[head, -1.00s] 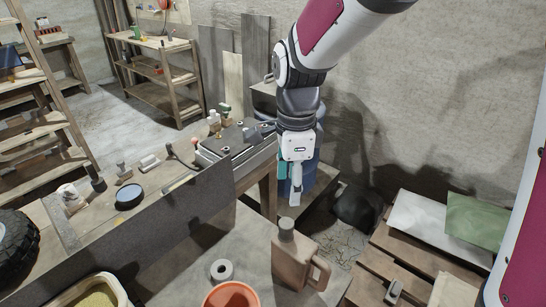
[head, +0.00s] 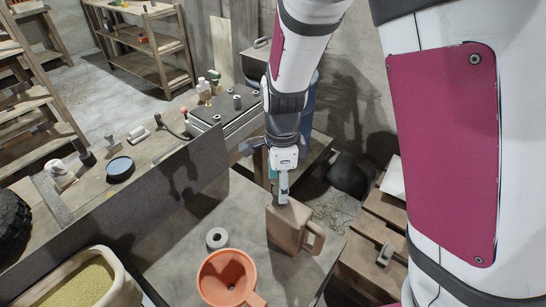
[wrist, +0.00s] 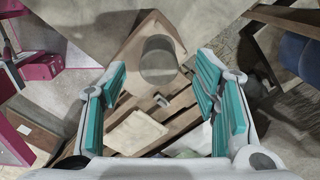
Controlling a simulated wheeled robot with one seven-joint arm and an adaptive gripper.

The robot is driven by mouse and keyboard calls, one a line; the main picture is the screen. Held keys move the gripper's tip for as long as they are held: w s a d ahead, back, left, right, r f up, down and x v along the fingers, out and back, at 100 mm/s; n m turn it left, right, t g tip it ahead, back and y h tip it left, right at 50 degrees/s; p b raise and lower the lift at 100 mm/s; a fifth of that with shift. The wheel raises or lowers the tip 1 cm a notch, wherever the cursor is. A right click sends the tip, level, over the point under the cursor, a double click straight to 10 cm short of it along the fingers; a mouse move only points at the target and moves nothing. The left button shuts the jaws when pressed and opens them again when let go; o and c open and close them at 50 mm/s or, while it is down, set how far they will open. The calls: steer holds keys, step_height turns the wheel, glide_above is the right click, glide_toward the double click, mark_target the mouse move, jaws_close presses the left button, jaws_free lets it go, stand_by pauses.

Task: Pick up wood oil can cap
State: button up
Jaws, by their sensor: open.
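The wood oil can (head: 289,228) is a brown jug with a side handle, standing on the near table in the head view. Its grey round cap (wrist: 159,60) shows from above in the wrist view, on top of the can (wrist: 143,32). In the head view my gripper hides the cap. My gripper (wrist: 161,100) is open, with teal pads on both sides. The cap lies between the lines of the two fingers, a little beyond the fingertips in the picture. In the head view my gripper (head: 281,192) is just above the can's top. I cannot tell whether it touches.
A dark upright board (head: 120,215) divides the near table from the bench behind. A tub of yellow grains (head: 85,285) is at the lower left. Wooden pallets (head: 372,262) lie to the right.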

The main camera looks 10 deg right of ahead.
steer(key=shift+f, duration=0.8)
steer(key=shift+c, duration=0.6)
steer(key=c, duration=0.8)
steer(key=shift+r, duration=0.15)
